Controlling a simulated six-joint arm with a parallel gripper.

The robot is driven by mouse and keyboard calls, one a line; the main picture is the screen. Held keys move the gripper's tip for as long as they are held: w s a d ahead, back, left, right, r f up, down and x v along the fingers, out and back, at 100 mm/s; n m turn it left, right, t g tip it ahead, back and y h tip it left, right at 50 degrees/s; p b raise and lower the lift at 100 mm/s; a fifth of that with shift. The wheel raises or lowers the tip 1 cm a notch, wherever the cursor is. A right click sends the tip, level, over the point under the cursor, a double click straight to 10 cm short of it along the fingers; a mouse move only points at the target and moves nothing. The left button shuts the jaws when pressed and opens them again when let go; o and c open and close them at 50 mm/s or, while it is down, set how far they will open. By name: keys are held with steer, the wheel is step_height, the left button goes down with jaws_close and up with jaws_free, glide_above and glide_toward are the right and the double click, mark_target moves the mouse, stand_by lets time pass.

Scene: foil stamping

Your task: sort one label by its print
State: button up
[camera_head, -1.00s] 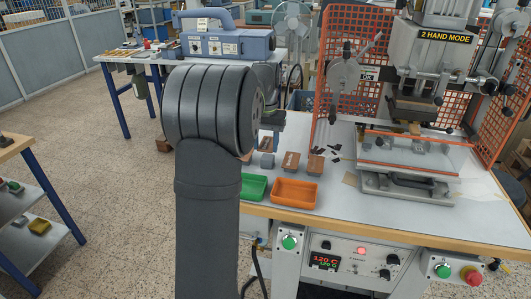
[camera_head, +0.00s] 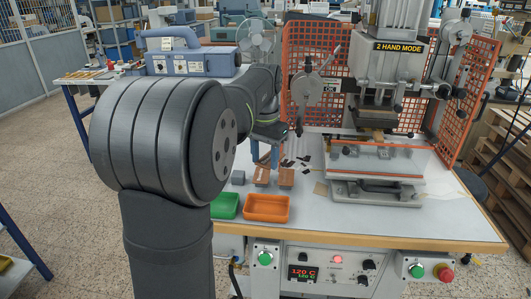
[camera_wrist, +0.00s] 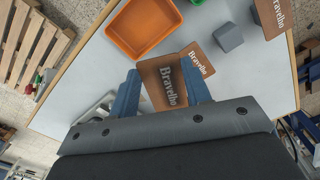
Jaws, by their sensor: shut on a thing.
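My gripper (camera_wrist: 162,90), with blue fingers, is shut on a brown label block (camera_wrist: 156,72) in the wrist view. A third printed brown block (camera_wrist: 271,18) is cut off at the top right. In the head view my gripper (camera_head: 265,155) is low over the table, among brown blocks; which one it holds is hard to tell there. The orange tray (camera_wrist: 145,28) looks empty. The green tray (camera_head: 225,206) stands left of the orange tray (camera_head: 267,209).
A grey cube (camera_wrist: 228,37) sits near the blocks. The stamping press (camera_head: 385,75), with an orange mesh guard (camera_head: 310,50), stands right of the gripper. Small dark scraps lie before it. The control panel (camera_head: 330,268) is below the table's front edge.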

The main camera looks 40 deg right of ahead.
steer(key=shift+s+a+f+m, duration=0.2)
steer(key=shift+a+f+m, duration=0.4)
steer(key=shift+f+m, duration=1.25)
steer(key=shift+s+a+f+m, duration=0.2)
steer(key=shift+a+f+m, duration=0.75)
steer(key=shift+m, duration=1.45)
steer(key=shift+s+a+f+m, duration=0.2)
steer(key=shift+a+f+m, duration=0.1)
steer(key=shift+f+m, duration=1.65)
steer(key=shift+r, duration=0.2)
steer(key=o, duration=1)
